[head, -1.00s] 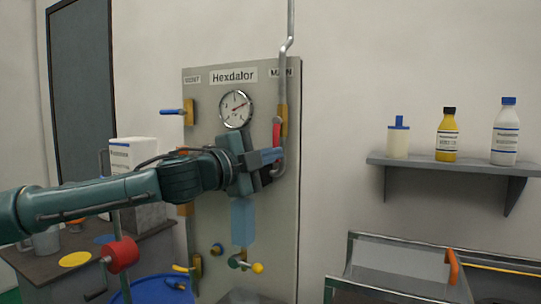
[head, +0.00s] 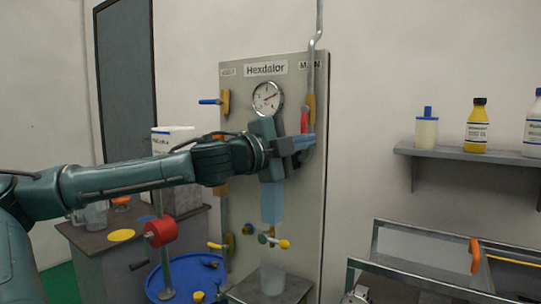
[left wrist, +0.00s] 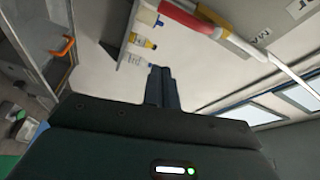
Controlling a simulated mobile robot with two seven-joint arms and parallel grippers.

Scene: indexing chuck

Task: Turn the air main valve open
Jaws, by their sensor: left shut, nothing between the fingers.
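The main valve's red handle (head: 305,122) is upright on the right side of the panel, under the MAIN label (head: 310,65). It lies along the grey pipe (head: 313,75) and the brass-coloured valve body (head: 311,105). My left gripper (head: 308,142) is shut and empty, with its fingertips by the handle's lower end, which they partly hide. I cannot tell whether they touch. In the left wrist view the closed fingers (left wrist: 162,87) are apart from the red handle (left wrist: 192,18), which crosses the top. My right gripper is not in view.
The panel (head: 240,170) carries a gauge (head: 267,98), a blue-handled valve (head: 223,101) at left and small yellow-handled taps below. A clear cup (head: 272,280) stands under them. A shelf with bottles (head: 465,152) is at right.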

